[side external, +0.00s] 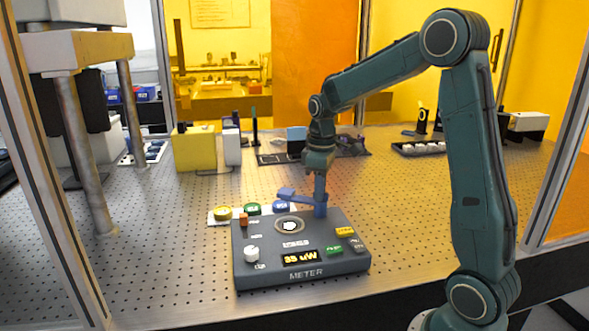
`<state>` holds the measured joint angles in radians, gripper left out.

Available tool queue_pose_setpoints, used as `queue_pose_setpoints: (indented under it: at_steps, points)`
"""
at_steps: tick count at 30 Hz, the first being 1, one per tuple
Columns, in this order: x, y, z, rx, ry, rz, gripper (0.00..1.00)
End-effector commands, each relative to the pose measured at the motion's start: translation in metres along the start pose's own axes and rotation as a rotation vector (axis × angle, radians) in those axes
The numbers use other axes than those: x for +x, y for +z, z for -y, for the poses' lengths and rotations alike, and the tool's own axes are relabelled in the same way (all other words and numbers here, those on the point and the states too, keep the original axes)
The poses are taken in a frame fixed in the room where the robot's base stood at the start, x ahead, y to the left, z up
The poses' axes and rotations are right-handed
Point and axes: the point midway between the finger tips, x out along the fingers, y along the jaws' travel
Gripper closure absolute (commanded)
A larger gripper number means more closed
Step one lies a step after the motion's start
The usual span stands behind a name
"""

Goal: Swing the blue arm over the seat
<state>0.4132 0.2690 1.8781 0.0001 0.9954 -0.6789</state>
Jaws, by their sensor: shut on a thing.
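The blue arm (302,198) stands at the back edge of the grey meter box (262,272). It runs from a blue post (320,210) at the right to a wider end at the left. The fingertips are small, and the exact contact is hard to see.
The meter's display (299,257) reads about 35 uW.

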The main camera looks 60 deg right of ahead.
Motion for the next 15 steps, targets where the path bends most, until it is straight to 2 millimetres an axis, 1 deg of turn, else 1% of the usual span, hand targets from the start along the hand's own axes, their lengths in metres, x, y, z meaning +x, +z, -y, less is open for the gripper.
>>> queue_pose_setpoints:
  at_steps: [15]
  points:
    - [-0.0015,-0.0003,0.0007,-0.491,0.003,-0.003,1.00]
